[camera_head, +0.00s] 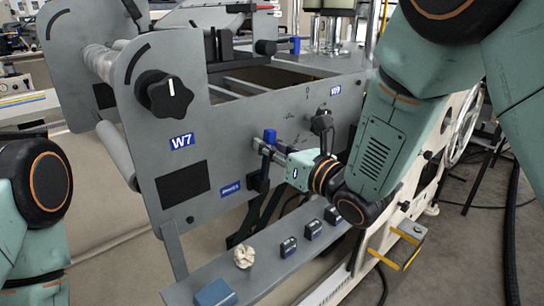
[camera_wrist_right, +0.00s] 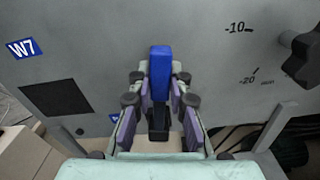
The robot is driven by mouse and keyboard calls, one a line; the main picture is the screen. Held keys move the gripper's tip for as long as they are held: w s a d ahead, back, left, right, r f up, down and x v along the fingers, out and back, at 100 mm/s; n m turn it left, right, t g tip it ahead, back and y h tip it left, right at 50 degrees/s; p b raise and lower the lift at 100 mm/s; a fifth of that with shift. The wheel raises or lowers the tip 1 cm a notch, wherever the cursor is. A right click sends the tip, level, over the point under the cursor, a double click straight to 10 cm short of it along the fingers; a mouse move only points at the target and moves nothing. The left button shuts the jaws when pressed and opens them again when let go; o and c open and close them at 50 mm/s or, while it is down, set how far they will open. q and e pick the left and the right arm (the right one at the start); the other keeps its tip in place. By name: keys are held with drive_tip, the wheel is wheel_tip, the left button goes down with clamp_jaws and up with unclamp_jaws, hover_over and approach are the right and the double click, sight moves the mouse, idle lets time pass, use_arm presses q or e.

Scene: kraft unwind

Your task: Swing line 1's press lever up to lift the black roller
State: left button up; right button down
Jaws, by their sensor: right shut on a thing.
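The press lever with a blue grip (camera_head: 269,136) sits on the grey machine side panel, right of the W7 label. In the right wrist view its blue grip (camera_wrist_right: 160,72) stands upright between my fingers. My right gripper (camera_head: 270,149) reaches in from the right and is shut on this lever; its fingers show on both sides of it in the right wrist view (camera_wrist_right: 160,100). The lever's pivot is partly hidden by the fingers. I cannot clearly identify the black roller. My left arm shows at the left edge, but its gripper is out of view.
A black star knob (camera_head: 166,93) sticks out near the W7 label (camera_head: 182,141). A smaller black knob (camera_head: 321,122) is close to my right wrist. A lower grey ledge (camera_head: 268,262) carries a crumpled pale piece (camera_head: 243,256) and several small dark blocks.

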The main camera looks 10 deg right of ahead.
drive_tip(key=shift+s+a+n+b, duration=0.25)
drive_tip(key=shift+a+n+b, duration=0.1)
drive_tip(key=shift+n, duration=0.15)
drive_tip(key=c, duration=1.2)
unclamp_jaws()
drive_tip(key=shift+v, duration=3.75)
